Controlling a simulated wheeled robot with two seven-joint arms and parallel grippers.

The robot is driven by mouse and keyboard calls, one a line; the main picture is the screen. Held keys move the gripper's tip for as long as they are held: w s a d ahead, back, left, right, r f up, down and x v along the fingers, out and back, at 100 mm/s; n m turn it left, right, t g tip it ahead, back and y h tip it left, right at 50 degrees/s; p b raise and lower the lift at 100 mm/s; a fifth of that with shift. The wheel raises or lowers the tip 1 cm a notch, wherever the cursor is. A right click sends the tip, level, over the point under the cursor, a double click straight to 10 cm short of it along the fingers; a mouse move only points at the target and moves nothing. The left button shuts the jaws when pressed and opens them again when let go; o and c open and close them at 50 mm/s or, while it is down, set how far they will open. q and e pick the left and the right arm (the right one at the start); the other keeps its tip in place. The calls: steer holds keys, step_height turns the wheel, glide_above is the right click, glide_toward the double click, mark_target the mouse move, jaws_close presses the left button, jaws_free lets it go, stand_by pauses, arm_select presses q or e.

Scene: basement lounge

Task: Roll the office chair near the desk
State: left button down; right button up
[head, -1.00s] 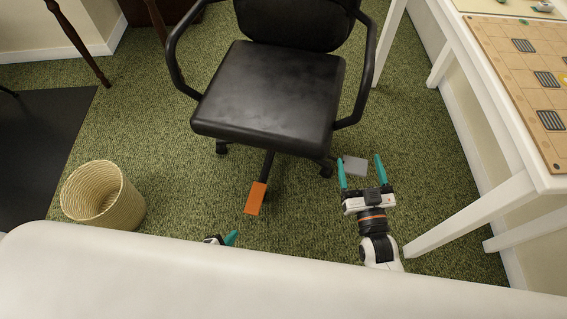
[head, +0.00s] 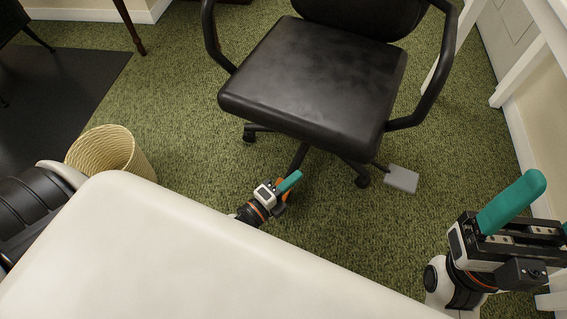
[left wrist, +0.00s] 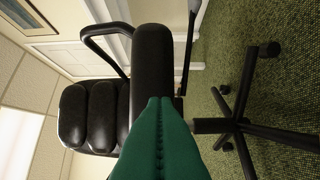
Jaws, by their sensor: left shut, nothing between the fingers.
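The black office chair (head: 310,85) stands on the green carpet in the head view, with its seat, armrests and part of its wheeled base visible. It also shows sideways in the left wrist view (left wrist: 151,65), with its padded back and base. My left gripper (head: 289,183) is shut and empty, low in front of the chair base; no contact is clear. Its closed green fingers (left wrist: 158,102) overlap the chair seat in the wrist view. My right gripper (head: 540,212) is open and empty at the right edge. White legs (head: 532,65) at upper right may belong to the desk.
A grey box (head: 401,179) lies on the carpet by the chair's right casters. A woven basket (head: 108,150) stands at left near a dark mat (head: 60,85).

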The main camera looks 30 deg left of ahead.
mark_target(315, 147)
arm_select(q)
steer(key=w, duration=0.2)
steer(key=w+b, duration=0.1)
steer(key=w, duration=0.2)
steer(key=w+b, duration=0.1)
steer(key=w, duration=0.1)
steer(key=shift+w+d+f, duration=0.15)
steer(key=shift+d+f, duration=0.05)
steer(key=shift+d, duration=0.05)
steer(key=shift+w+a+b, duration=0.25)
steer(key=shift+w+b, duration=0.1)
steer(key=shift+w, duration=0.1)
steer(key=shift+r, duration=0.1)
